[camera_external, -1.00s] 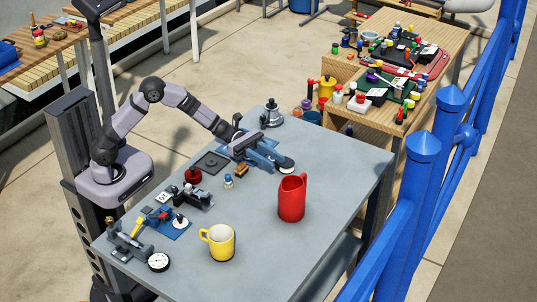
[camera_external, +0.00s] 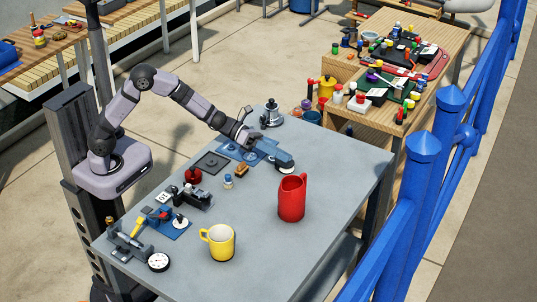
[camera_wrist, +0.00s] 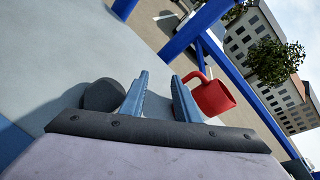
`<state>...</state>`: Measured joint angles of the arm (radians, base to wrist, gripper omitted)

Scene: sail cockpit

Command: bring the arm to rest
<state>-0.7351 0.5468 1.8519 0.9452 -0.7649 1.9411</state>
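My gripper (camera_external: 284,160) reaches over the grey table (camera_external: 335,165), with its fingers pointing toward the far right part of the tabletop. In the wrist view its two blue fingers (camera_wrist: 160,80) stand apart with nothing between them. A dark grey rounded object (camera_wrist: 103,95) is beside the left finger. A pale disc-like object (camera_external: 287,168) shows at the fingertips in the external view; whether they touch it is unclear. The red jug (camera_external: 291,198) stands upright, apart from my gripper, and shows right of the fingers in the wrist view (camera_wrist: 213,98).
A yellow mug (camera_external: 219,244) stands near the front edge. A grey winch-like piece (camera_external: 271,116) is at the back. A blue mat (camera_external: 246,148) lies under my wrist. Small fittings, a red knob (camera_external: 193,175) and a round gauge (camera_external: 158,262) lie left. The table's right side is clear.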

